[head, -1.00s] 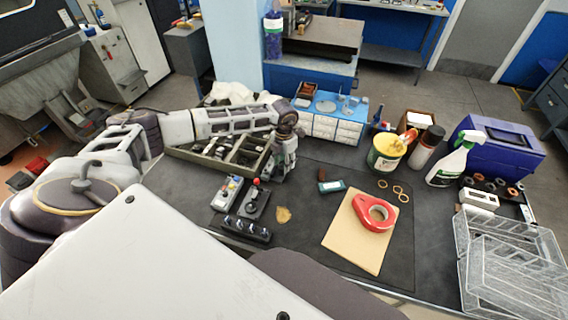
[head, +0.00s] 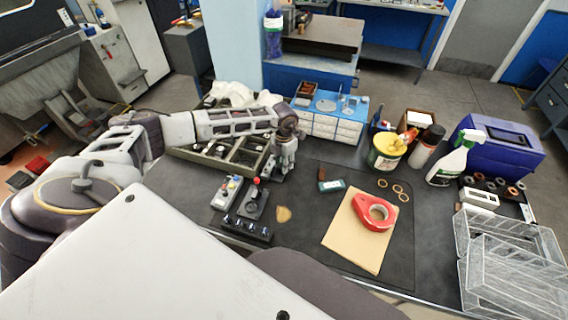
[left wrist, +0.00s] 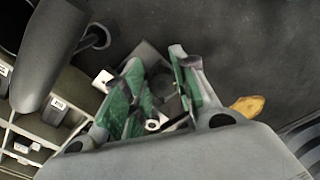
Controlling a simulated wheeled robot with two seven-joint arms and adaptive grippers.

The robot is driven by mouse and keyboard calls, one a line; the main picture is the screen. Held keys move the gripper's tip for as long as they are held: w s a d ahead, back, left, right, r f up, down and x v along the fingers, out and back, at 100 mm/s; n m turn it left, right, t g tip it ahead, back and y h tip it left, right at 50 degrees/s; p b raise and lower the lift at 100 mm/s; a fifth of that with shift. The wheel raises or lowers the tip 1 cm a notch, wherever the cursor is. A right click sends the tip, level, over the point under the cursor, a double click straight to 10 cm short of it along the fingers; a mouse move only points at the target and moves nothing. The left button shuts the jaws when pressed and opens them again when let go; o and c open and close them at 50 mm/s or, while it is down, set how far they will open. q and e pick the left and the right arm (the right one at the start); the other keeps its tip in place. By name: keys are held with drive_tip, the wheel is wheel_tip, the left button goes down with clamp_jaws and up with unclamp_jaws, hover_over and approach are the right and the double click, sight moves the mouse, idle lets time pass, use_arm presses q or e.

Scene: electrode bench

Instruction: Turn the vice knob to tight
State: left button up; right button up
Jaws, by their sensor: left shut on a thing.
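My left gripper (head: 282,168) points down at the back of the bench, just right of the parts tray. In the left wrist view its two green-padded fingers (left wrist: 157,90) close around a dark grey part (left wrist: 161,84), which I take to be the vice knob. The fingers hide much of it. Grey metal, likely the vice body, shows behind the fingers. In the head view the gripper covers most of the vice, so I cannot read the knob's angle or the jaw gap. My right gripper is not in view.
A divided parts tray (head: 262,161) stands close left of the gripper. A joystick box (head: 254,205), a button box (head: 227,193) and a black knob strip (head: 246,229) lie in front. Red tape (head: 374,214) rests on cardboard (head: 352,244). The mat between is mostly clear.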

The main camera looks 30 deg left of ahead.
use_arm(q)
drive_tip(key=shift+m, duration=0.3)
drive_tip(key=o, duration=0.8)
drive_tip(key=shift+r, duration=0.1)
wheel_tip(320, 180, up, 12)
idle(0.4)
